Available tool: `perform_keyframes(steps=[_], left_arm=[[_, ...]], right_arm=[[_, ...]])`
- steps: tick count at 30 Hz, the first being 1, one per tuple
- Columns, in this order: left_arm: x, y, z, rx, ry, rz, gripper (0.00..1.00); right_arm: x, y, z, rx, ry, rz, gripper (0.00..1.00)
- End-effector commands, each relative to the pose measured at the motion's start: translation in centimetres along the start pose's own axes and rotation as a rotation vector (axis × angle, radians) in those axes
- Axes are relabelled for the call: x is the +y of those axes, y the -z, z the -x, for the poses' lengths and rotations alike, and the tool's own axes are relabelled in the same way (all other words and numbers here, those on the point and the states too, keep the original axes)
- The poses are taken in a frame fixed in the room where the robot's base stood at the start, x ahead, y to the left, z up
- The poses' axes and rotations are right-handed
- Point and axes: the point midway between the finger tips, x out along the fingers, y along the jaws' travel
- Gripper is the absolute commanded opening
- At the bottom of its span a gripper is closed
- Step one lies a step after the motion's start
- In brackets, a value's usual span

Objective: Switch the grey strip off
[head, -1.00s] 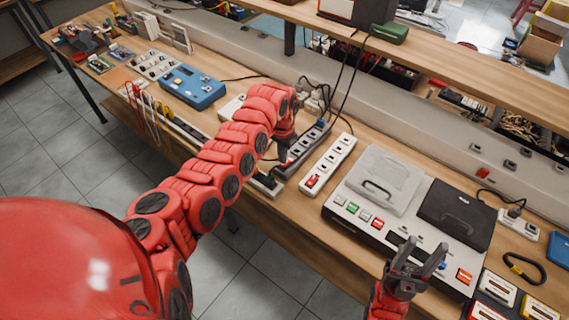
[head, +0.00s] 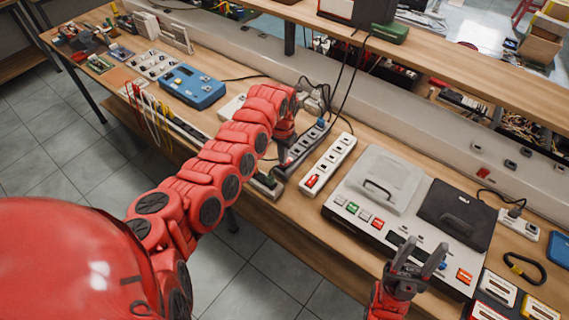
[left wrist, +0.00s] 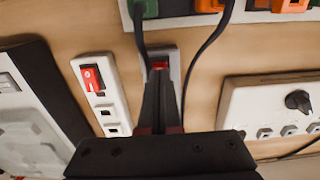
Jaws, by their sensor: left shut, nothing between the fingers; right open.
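The grey strip (head: 311,141) lies on the bench, dark grey with a row of sockets and a blue plug at its far end. Its near end is partly hidden by my left gripper (head: 280,163) in the head view. In the left wrist view the grey strip's end (left wrist: 173,55) shows a red switch (left wrist: 160,66). My left gripper (left wrist: 161,76) is shut and empty, its fingertips over or at this switch; I cannot tell whether they touch. The switch's position is unclear. My right gripper (head: 417,257) is open and empty near the bench's front edge.
A white strip (head: 331,160) with a red switch lies close beside the grey one. A large device (head: 340,206) with two lids stands to the right. A blue case (head: 193,87) lies to the left. Black cables (left wrist: 208,45) hang near my left gripper.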

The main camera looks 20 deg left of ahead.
Motion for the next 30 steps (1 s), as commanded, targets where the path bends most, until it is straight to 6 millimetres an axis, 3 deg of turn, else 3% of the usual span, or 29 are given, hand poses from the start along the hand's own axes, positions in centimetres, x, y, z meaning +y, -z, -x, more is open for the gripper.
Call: perform_keyframes(steps=[30], left_arm=[[0.0,0.0,-1.6,-0.001,0.000,0.000,0.00]], right_arm=[[0.0,-0.1,0.8,0.000,0.000,0.000,0.50]])
